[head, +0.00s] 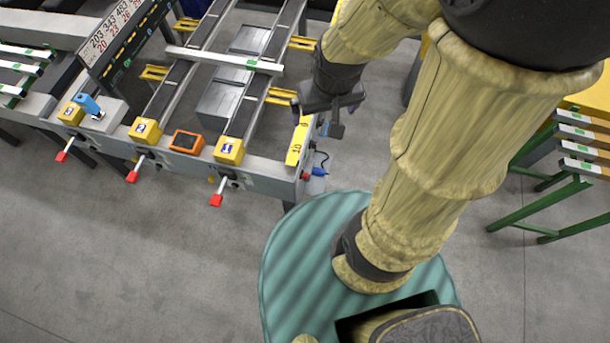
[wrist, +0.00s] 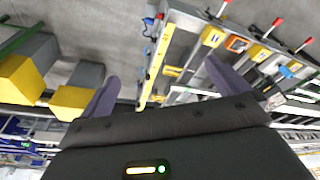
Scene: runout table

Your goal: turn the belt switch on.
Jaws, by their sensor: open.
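I cannot tell for sure which control is the belt switch. Along the near rail (head: 258,178) of the runout table sit yellow boxes with blue-and-white labels, at left (head: 71,113), middle (head: 145,130) and right (head: 229,150). An orange box (head: 186,141) with a dark face sits between the middle and right ones. Levers with red ends stick out below: left (head: 63,156), middle (head: 132,176), right (head: 216,199). My gripper (head: 322,110) is open and empty, above the table's right end. In the wrist view, its fingers (wrist: 161,72) are apart; the orange box (wrist: 237,44) shows beyond them.
A blue object (head: 88,105) stands on the rail at left. A blue connector (head: 319,171) is at the table's right corner. A pale bar (head: 225,59) lies across the rails. A green-legged stand (head: 545,200) is at right. The floor before the table is clear.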

